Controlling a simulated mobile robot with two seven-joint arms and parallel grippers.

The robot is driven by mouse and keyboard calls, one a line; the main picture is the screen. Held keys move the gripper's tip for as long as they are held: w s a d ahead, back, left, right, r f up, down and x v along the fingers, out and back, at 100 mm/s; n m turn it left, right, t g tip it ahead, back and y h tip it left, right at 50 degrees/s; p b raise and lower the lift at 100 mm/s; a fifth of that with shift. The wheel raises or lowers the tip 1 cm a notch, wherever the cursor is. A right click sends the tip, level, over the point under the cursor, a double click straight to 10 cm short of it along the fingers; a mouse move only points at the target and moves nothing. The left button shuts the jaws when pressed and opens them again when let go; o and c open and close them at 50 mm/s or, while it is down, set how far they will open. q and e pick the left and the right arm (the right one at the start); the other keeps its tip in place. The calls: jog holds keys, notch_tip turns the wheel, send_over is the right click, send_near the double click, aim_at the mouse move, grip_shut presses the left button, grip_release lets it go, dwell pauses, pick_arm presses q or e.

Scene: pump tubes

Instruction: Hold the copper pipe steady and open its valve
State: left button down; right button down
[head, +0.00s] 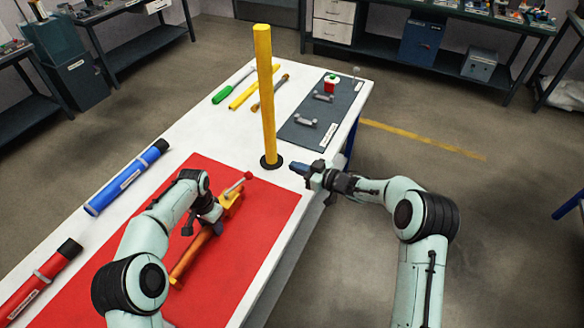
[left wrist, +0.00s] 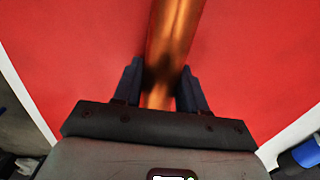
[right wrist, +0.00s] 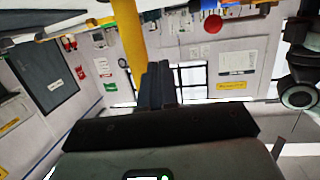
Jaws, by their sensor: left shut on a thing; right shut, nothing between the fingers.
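The copper pipe (head: 192,256) lies on the red mat (head: 268,213), with a yellow valve body (head: 229,205) at its far end. The valve's lever ends in a red knob (head: 248,175). My left gripper (head: 214,224) is shut on the pipe; the left wrist view shows its fingers on both sides of the pipe (left wrist: 176,35). My right gripper (head: 300,168) is shut and empty, off to the right of the valve and above the table's right edge. Its closed fingers show in the right wrist view (right wrist: 157,85).
A tall yellow post (head: 266,90) stands on a black base near the right gripper. A blue tube (head: 127,178) and a red tube (head: 38,285) lie at the left. A grey mat (head: 305,132) with small fittings and several tools lie farther back.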

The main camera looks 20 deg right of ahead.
jog(key=shift+a, duration=0.1)
jog(key=m+t+h, duration=0.2)
jog(key=m+h, duration=0.1)
jog(key=h, duration=0.1)
send_near(251, 178)
jog(key=shift+m, duration=0.3)
jog(key=x, duration=0.7)
dwell(0.4)
